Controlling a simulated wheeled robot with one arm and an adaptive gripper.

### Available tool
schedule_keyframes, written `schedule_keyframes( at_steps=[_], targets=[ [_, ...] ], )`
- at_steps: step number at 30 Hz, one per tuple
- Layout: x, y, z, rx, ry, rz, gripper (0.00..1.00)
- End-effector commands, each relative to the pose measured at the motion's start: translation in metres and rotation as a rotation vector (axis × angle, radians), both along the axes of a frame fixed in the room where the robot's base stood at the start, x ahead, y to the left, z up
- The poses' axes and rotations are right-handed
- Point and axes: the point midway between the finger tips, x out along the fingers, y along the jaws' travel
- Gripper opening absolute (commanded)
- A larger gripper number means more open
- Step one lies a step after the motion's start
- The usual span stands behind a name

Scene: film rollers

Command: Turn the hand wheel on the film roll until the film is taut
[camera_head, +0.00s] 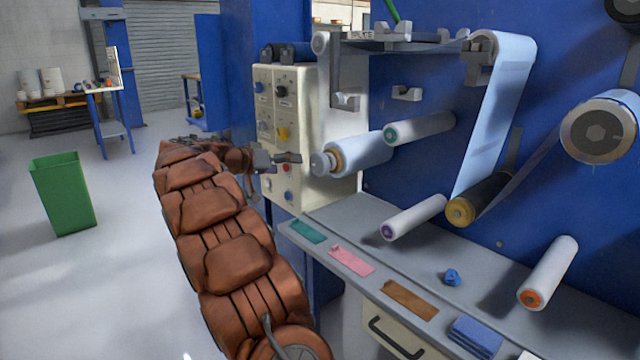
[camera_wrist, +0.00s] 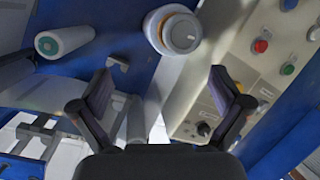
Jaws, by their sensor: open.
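The film roll (camera_head: 362,154) is pale blue and sticks out from the blue machine wall. A round light-grey hub, which looks like the hand wheel (camera_head: 320,164), is on its near end. In the wrist view, the hand wheel (camera_wrist: 182,33) is at the top centre, beyond the fingertips. My gripper (camera_head: 288,158) is just left of the wheel in the head view and appears apart from it. In the wrist view, my gripper (camera_wrist: 160,77) has its two fingers spread with nothing between them. A strip of film (camera_head: 495,120) runs down from a top roller to a gold-ended roller (camera_head: 466,208).
A cream control panel (camera_head: 290,125) with knobs and buttons stands close behind my gripper; it fills the right of the wrist view. A teal-ended roller (camera_head: 425,128) is right of the film roll. Below is a grey ledge (camera_head: 355,222) with coloured pieces. Open floor lies left.

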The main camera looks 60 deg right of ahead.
Motion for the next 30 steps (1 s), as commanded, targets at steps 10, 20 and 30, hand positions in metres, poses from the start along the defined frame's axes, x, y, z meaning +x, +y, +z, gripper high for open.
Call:
schedule_keyframes(
  at_steps=[10,20,30],
  targets=[
    [0.027,-0.080,-0.054,-0.290,-0.193,-0.078,1.00],
    [0.029,-0.104,-0.062,-0.385,-0.265,-0.096,1.00],
    [0.018,-0.144,-0.061,-0.385,-0.268,-0.098,1.00]
  ],
)
